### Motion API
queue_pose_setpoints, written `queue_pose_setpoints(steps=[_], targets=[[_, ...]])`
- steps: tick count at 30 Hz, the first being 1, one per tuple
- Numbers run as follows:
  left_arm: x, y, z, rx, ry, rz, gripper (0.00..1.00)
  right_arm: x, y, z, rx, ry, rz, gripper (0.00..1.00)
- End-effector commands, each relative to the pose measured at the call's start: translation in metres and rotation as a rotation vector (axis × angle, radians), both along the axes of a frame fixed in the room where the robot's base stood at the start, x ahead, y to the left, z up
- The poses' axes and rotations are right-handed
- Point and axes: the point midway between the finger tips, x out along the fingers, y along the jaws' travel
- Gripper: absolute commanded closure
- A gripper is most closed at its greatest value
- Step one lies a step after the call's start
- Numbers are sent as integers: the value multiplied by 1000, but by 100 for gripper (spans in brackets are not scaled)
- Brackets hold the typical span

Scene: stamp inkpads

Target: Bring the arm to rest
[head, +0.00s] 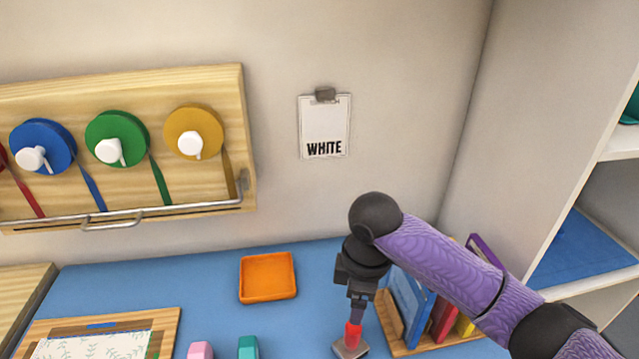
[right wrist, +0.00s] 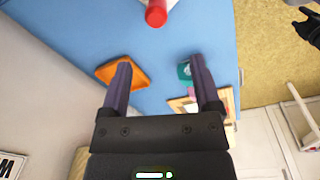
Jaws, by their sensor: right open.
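My right arm comes in from the right in the head view, with its gripper (head: 358,306) pointing down over the blue desk. In the right wrist view, the gripper's two purple fingers (right wrist: 160,75) are spread wide with nothing between them. A stamp with a red handle (head: 353,336) stands upright just below the gripper in the head view. In the wrist view, the red handle (right wrist: 156,13) lies beyond the fingertips, outside the jaws. My left gripper does not show in the head view.
An orange tray (head: 267,277) sits on the blue desk (head: 205,285). Pink (head: 199,351) and teal (head: 248,347) objects stand at the front edge. A wooden rack of colored books (head: 412,305) is close right of the gripper. A white shelf unit (head: 540,130) stands at the right.

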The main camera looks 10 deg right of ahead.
Motion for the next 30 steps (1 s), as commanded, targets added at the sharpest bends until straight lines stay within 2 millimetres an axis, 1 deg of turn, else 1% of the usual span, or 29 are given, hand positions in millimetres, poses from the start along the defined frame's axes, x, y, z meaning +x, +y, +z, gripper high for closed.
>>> queue_pose_setpoints(steps=[2,3,5,6,9,13,17,20,25,26,27,29,30], targets=[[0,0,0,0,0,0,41,-17,16,-19,47,1,-8,19],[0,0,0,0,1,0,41,-30,27,-32,86,-3,-30,19],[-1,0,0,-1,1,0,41,-53,43,-50,157,-17,-95,19],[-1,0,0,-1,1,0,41,-67,50,-58,202,-27,-154,19],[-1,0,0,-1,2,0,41,-97,54,-72,279,-51,-325,19],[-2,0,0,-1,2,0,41,-127,42,-82,314,-76,-539,19],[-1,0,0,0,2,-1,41,-155,21,-87,300,-98,-733,19],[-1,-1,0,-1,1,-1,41,-176,1,-90,266,-119,-870,19],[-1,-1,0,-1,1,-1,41,-215,-37,-88,165,-162,-1081,19],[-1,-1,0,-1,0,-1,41,-214,-38,-96,157,-160,-1086,19],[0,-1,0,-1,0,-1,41,-210,-37,-110,154,-153,-1080,19],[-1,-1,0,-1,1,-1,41,-208,-36,-130,148,-143,-1077,19],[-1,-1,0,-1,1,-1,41,-208,-36,-143,143,-136,-1075,19]])
